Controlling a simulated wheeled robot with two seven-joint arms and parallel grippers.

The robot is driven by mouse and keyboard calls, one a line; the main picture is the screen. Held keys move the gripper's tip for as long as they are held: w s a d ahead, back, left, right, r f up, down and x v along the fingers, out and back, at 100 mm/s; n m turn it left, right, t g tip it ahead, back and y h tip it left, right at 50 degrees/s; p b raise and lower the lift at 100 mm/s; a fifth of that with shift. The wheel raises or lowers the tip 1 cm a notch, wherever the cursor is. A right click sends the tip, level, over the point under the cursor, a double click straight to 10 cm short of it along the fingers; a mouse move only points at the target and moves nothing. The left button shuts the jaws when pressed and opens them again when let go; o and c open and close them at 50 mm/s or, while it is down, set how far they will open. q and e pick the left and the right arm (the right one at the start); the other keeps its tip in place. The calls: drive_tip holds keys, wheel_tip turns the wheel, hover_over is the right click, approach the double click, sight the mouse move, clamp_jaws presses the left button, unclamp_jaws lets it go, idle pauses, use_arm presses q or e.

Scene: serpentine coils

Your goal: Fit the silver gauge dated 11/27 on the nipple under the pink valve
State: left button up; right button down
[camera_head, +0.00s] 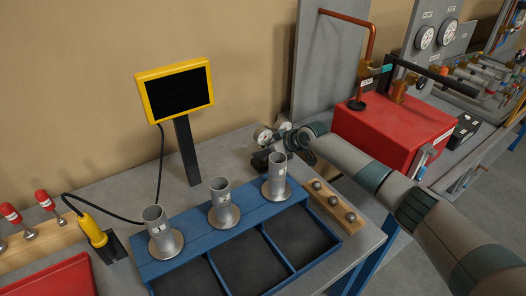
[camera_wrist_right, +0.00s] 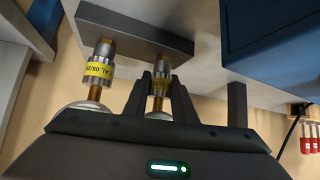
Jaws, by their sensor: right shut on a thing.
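In the right wrist view, my right gripper (camera_wrist_right: 161,92) is shut on the stem of a gauge (camera_wrist_right: 160,103), whose yellow tag is partly hidden by the fingers and unreadable. Its upper end meets a dark block (camera_wrist_right: 135,30). A second gauge (camera_wrist_right: 99,70) stands beside it on the block; its yellow tag seems to read CAL 05/2-something. In the head view, small gauge dials (camera_head: 263,135) show beside my right gripper (camera_head: 281,147), behind the blue rack. I cannot make out a pink valve or a nipple under one. My left gripper is out of view.
A blue rack (camera_head: 196,227) holds flanged grey cylinders, with a wooden strip (camera_head: 335,207) of balls to its right. A red box (camera_head: 392,125) with a copper pipe (camera_head: 349,20) stands right of my gripper. A yellow-framed screen (camera_head: 174,90) stands behind. Wall gauges (camera_head: 425,37) are at upper right.

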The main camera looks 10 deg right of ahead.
sight(267, 138)
drive_tip(key=shift+r, duration=0.15)
drive_tip(key=shift+r+p, duration=1.75)
drive_tip(key=shift+r, duration=0.65)
